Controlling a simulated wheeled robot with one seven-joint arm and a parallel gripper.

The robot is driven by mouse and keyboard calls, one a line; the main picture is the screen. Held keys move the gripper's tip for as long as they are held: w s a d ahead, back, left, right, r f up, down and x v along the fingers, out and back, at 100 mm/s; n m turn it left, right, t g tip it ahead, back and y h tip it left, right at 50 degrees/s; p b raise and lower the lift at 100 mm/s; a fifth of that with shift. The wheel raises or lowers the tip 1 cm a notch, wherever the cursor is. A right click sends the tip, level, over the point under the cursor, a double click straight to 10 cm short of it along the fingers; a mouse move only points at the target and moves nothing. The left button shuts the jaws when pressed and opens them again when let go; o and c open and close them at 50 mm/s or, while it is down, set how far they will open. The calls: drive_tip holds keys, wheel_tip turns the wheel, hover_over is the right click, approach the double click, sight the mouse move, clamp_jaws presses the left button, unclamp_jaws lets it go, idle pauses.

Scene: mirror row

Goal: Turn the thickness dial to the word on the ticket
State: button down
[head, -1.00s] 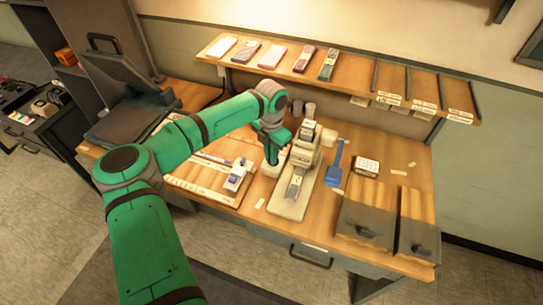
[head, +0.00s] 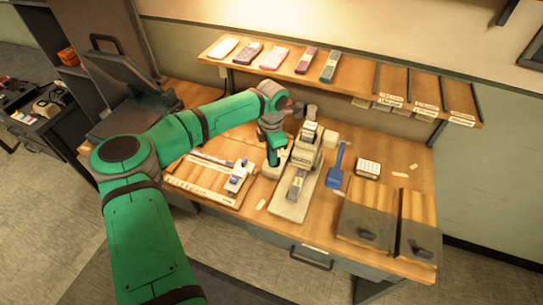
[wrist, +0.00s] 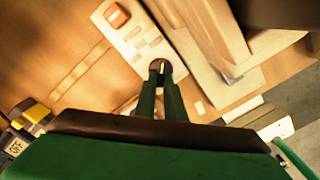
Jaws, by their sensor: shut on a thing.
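A cream machine (head: 306,152) with a long base plate stands mid-table in the head view. My gripper (head: 275,161) points down at its left side. In the wrist view my gripper (wrist: 159,72) has its two green fingers close together, shut on a small dark round knob, which looks like the thickness dial (wrist: 161,65). The dial sits at the edge of a cream panel (wrist: 140,38) with an orange button and small pale marks. The dial's words cannot be read. In the head view my gripper hides the dial. I cannot tell which paper is the ticket.
A shelf (head: 350,84) above the table holds several packets and labelled slots. Left of the machine is a board with a white and blue tool (head: 238,176). Right of it are a blue scoop-like tool (head: 337,166), a calculator-like pad (head: 368,168) and two dark-fronted boards (head: 365,226).

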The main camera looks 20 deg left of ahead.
drive_tip(key=shift+a, duration=0.1)
drive_tip(key=c, duration=1.8)
unclamp_jaws()
drive_tip(key=shift+c, duration=0.2)
wheel_tip(320, 180, up, 11)
drive_tip(key=shift+f, duration=0.1)
